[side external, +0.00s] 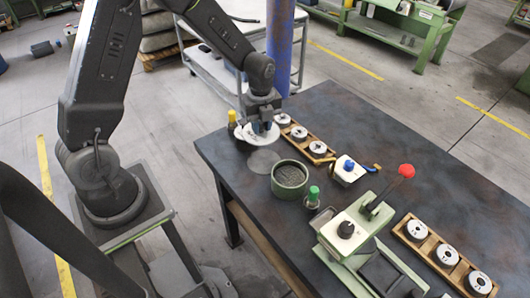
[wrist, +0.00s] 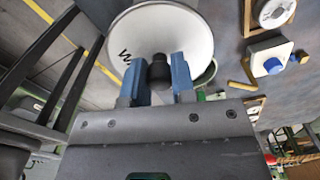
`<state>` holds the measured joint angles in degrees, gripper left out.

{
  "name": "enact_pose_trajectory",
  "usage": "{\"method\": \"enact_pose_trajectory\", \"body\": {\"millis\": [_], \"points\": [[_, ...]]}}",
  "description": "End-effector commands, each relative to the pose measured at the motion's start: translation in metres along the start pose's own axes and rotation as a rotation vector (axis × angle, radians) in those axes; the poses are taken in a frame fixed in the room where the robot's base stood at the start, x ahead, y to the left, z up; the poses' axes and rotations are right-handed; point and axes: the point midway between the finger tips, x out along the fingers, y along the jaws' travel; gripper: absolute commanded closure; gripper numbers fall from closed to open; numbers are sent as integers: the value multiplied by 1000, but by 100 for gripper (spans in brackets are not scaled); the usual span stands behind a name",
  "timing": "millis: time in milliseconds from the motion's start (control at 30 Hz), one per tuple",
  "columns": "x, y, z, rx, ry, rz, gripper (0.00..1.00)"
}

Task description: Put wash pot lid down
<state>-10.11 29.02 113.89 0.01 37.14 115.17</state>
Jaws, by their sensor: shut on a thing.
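The wash pot lid (side external: 245,137) is a white disc. In the wrist view the lid (wrist: 187,37) shows a black central knob and part of black lettering. My gripper (side external: 265,128) is shut on the knob, with a blue finger on each side of it in the wrist view (wrist: 157,78). The lid looks roughly level and appears to be above the table, near its far left edge. The green round wash pot (side external: 290,183) stands open on the table, to the right of and nearer than the lid. In the wrist view the pot is mostly hidden behind the lid.
A grey disc-shaped patch (side external: 263,161) lies beside the pot. A yellow-capped bottle (side external: 232,119) stands left of the lid. A green-capped bottle (side external: 312,196) and a green press with a red knob (side external: 406,171) stand right.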

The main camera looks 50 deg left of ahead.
Motion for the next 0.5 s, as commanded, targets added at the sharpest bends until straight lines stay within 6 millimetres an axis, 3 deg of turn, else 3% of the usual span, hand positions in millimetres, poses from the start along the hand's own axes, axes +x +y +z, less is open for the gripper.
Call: {"method": "enact_pose_trajectory", "body": {"millis": [500], "points": [[84,-11,6,-1,0,1,100]]}}
